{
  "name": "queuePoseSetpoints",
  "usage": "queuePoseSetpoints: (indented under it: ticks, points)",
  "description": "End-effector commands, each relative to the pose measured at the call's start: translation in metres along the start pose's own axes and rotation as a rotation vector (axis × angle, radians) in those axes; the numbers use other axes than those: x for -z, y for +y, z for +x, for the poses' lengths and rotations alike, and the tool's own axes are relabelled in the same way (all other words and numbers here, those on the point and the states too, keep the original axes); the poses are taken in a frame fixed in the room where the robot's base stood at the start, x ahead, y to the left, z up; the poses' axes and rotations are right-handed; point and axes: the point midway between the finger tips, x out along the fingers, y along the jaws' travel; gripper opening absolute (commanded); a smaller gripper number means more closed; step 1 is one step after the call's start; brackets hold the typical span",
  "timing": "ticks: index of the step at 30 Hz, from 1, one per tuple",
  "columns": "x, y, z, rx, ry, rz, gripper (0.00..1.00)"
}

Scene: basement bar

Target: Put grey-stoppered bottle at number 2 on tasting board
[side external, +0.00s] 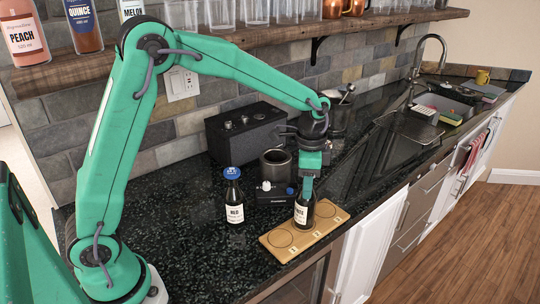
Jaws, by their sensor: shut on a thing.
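The tasting board (268,242) is a pale wooden strip with ring-marked, numbered places near the counter's front edge. A dark bottle with a white label (301,214) is upright over the board's middle place, which appears to be number 2. Whether its base touches the board I cannot tell. My gripper (307,190) points down and is shut on the top of this bottle. The gripper hides the stopper, so its colour does not show. The board's two outer places look empty.
A blue-stoppered bottle (234,197) stands left of the board. Behind the board are a small dark device (272,197), a dark cylindrical canister (275,165) and a black box (247,133).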

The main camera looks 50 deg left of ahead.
Motion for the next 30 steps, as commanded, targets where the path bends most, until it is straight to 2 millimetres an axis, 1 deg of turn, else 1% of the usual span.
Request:
queuePoseSetpoints:
  ticks: [1,3,4,14,19,23,26,30]
  points:
    - [0.000,0.000,0.001,0.000,0.000,0.000,0.41]
    - [0.000,0.000,0.001,0.000,0.000,0.000,0.55]
    - [0.000,0.000,0.001,0.000,0.000,0.000,0.60]
    - [0.000,0.000,0.000,0.000,0.000,0.000,0.60]
    - [0.000,0.000,-0.008,0.000,0.000,0.000,0.60]
    - [0.000,0.000,-0.020,0.001,0.001,0.000,0.60]
    - [0.000,0.000,-0.033,0.001,0.002,0.000,0.60]
    - [0.000,0.000,-0.055,0.002,0.002,0.000,0.60]
